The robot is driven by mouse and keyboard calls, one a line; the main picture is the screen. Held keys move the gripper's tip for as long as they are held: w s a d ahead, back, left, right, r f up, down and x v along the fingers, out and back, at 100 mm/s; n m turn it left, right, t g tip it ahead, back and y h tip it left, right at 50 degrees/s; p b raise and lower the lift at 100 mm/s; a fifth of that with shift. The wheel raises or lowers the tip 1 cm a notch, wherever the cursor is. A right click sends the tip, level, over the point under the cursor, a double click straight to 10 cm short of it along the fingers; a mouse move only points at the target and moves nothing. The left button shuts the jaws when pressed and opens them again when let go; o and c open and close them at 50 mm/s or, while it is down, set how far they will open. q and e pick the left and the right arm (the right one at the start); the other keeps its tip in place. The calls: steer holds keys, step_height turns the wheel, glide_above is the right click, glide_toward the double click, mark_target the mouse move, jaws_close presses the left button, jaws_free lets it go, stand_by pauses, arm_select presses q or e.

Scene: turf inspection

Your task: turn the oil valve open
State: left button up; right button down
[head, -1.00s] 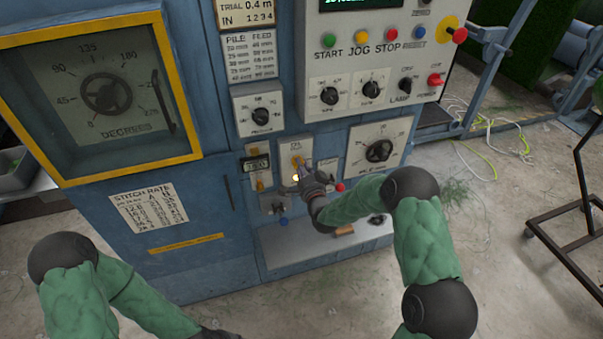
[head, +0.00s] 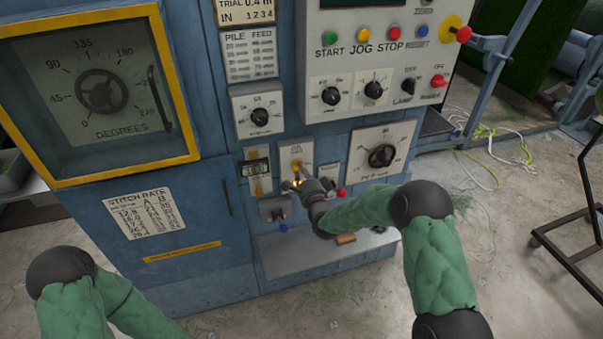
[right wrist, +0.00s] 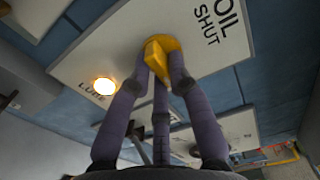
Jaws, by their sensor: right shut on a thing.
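The oil valve has a yellow handle (right wrist: 161,46) on a pale plate (right wrist: 120,42) with the words OIL and SHUT beside it in the right wrist view. In the head view the plate (head: 288,153) is on the lower front of the blue machine. My right gripper (head: 303,184) is at this plate. In the right wrist view its fingers (right wrist: 163,70) are closed around the yellow handle and hide part of it. A lit lamp (right wrist: 104,86) marked LUBE is on the same plate. My left arm is at the bottom left of the head view; its gripper is out of frame.
A grey ledge (head: 300,252) sticks out underneath. Loose cables (head: 490,155) lie on the floor at right.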

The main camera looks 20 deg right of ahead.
steer(key=c, duration=1.1)
jaws_free()
steer(key=shift+c, duration=0.2)
steer(key=s, duration=1.2)
steer(key=shift+d, duration=0.25)
steer(key=shift+f, duration=0.1)
